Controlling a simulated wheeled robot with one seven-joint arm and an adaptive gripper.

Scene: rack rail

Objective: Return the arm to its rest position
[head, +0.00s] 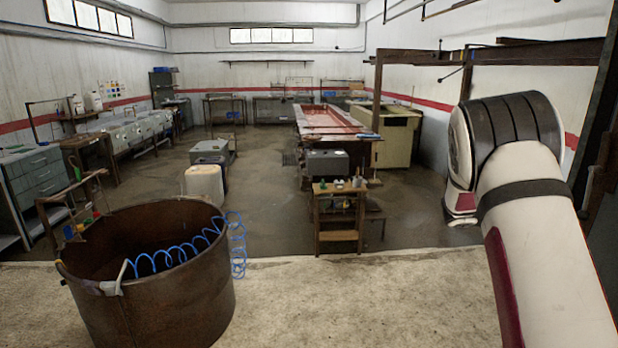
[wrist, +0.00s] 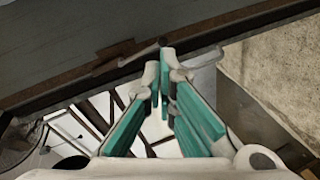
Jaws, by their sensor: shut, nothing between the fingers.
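My arm (head: 545,250) fills the right side of the head view, with its dark, ribbed elbow joint raised. My gripper is out of the head view. In the wrist view my gripper (wrist: 164,85) has teal-padded fingers that come together at the tips. It is shut and I see nothing held between the fingers. A brown beam or rail (wrist: 60,87) crosses behind the fingertips. I cannot tell whether the fingertips touch it.
A dark steel frame (head: 480,56) stands at the right, close to my arm. A rusty drum (head: 160,290) with a blue coiled hose (head: 238,245) stands at front left. A small wooden stand (head: 340,237) is ahead. The pale floor (head: 380,300) between drum and arm is clear.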

